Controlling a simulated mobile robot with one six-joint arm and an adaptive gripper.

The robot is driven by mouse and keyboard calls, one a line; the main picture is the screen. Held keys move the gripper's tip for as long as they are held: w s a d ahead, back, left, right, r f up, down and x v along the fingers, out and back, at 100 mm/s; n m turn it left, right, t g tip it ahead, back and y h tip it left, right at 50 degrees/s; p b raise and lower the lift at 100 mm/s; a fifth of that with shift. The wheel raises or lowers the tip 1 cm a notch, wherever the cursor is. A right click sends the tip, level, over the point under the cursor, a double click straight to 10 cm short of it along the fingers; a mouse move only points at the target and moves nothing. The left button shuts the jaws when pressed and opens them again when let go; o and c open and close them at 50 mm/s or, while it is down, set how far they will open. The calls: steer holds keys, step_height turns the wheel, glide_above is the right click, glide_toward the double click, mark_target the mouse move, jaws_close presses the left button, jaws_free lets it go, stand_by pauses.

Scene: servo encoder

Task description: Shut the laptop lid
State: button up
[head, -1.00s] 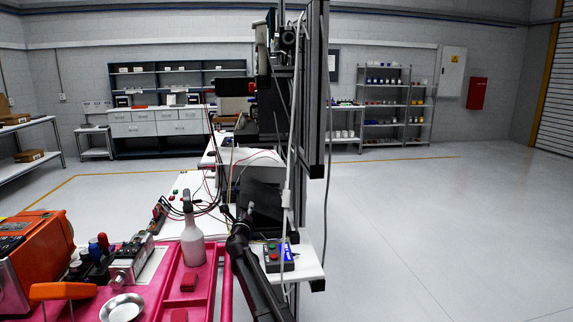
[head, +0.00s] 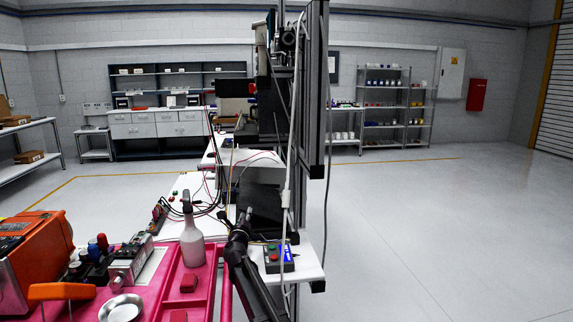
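A dark, flat-faced object that may be the laptop (head: 262,208) sits on the white bench behind the metal upright. Its hinge and keyboard cannot be made out, so I cannot tell how far its lid is open. My black arm rises from the bottom centre in the head view. My gripper (head: 242,216) is at its upper end, just in front of and to the left of the dark object. The fingers are small and dark against it. I cannot tell whether they touch it or whether they are open.
A pink cart (head: 212,285) with a spray bottle (head: 191,240) and an orange device (head: 30,255) stands at front left. A control box (head: 279,258) sits on the bench corner. Cables and a tall metal frame (head: 313,100) crowd the bench. The floor at right is clear.

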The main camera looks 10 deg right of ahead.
steer(key=shift+b+v, duration=0.3)
steer(key=shift+v, duration=1.25)
